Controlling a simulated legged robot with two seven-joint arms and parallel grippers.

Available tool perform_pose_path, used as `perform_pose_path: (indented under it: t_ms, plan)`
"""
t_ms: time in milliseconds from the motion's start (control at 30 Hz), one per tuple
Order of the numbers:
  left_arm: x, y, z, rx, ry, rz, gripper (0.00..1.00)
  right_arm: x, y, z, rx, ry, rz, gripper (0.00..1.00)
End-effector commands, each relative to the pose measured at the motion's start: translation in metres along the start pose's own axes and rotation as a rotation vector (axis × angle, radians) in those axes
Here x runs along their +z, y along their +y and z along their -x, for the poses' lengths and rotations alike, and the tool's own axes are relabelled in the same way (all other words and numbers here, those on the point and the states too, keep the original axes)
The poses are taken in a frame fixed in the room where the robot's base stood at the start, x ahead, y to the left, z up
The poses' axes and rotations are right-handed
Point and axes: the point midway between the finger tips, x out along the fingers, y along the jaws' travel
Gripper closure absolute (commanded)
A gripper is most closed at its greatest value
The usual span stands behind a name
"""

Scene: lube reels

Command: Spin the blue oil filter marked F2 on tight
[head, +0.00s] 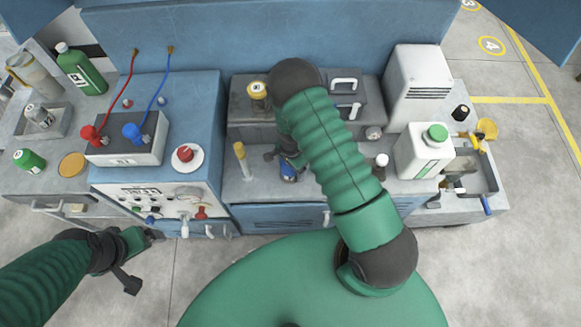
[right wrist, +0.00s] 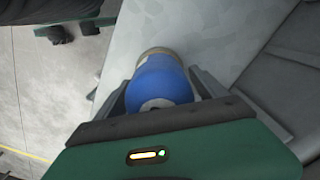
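The blue oil filter (right wrist: 160,82) sits between the two fingers of my right gripper (right wrist: 160,90) in the right wrist view. The fingers lie against its sides, with no clear gap. A metallic ring shows at its far end. In the head view a small part of the blue filter (head: 289,171) shows beside my right arm, over the grey bench top. The arm hides much of that gripper, and the F2 mark cannot be read. My left gripper (head: 153,236) is low at the left, in front of the blue cabinet; its fingers are too small to judge.
A yellow-topped stick (head: 242,160) stands left of the filter. A white jug with a green cap (head: 424,152) and a tray (head: 477,178) are at right. A grey box with red and blue leads (head: 126,150) sits on the left cabinet. A grey toolbox (head: 250,118) stands behind.

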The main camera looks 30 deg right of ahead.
Motion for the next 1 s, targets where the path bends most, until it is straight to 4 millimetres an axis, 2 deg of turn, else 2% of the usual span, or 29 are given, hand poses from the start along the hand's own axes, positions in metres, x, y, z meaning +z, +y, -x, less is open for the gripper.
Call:
perform_pose_path:
  t_ms: [67,533,633,833,1000]
  plan:
    - [0.000,0.000,0.000,0.000,0.000,0.000,0.13,0.002,-0.001,0.000,0.001,0.001,0.001,0.31]
    - [0.000,0.000,0.000,0.000,0.000,0.000,0.13,0.007,-0.001,0.001,0.001,-0.005,0.004,0.92]
    - [-0.001,0.000,0.002,0.000,0.000,0.000,0.13,0.008,-0.001,0.002,0.003,-0.006,-0.038,0.94]
    - [-0.003,0.000,0.011,0.000,0.000,0.000,0.13,0.009,0.002,0.002,0.004,-0.003,-0.428,0.93]
    - [-0.002,0.000,0.009,0.000,0.000,0.000,0.13,0.007,0.003,0.000,0.004,-0.003,-0.455,0.93]
